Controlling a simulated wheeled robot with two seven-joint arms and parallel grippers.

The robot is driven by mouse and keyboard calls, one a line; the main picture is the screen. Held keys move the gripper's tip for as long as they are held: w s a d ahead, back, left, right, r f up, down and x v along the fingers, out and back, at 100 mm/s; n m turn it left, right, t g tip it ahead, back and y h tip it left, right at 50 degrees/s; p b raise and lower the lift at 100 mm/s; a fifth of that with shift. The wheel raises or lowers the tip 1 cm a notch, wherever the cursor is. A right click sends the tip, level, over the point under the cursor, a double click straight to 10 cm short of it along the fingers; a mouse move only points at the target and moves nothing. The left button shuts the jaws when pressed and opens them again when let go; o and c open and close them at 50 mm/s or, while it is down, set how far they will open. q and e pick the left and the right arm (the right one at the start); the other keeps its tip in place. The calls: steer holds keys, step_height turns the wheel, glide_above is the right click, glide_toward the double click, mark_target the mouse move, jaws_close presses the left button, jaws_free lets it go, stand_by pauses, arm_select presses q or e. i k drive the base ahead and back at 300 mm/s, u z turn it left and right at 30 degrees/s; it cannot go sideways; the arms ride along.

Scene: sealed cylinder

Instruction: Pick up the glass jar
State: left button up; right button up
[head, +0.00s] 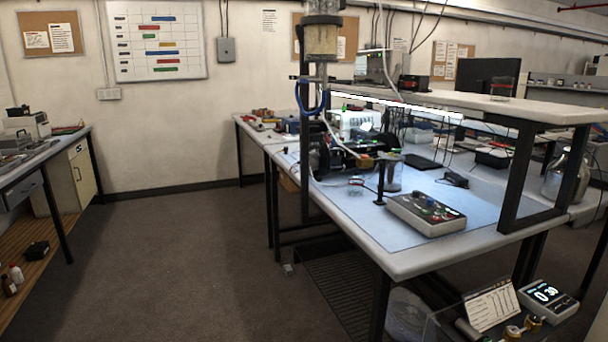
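A clear glass jar (391,176) appears to stand upright on the blue mat of the workbench, behind the grey control box. Its rim area is partly crowded by small dark and brown items, so its top is hard to make out. A rounded, shiny, silvery or clear vessel (565,174) stands farther right, partly behind the bench frame. I cannot tell whether it is glass or metal. Neither of my grippers is in view.
The workbench (418,262) carries a control box (427,213), a dark mouse-like item (455,179) and a raised shelf (480,103). A clear cylinder (322,42) is mounted above the bench. Floor (185,250) is open left of the bench. A side bench (40,160) stands far left.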

mark_target(356, 180)
steer(key=u, duration=0.15)
steer(key=i, duration=2.25)
steer(key=z, duration=0.35)
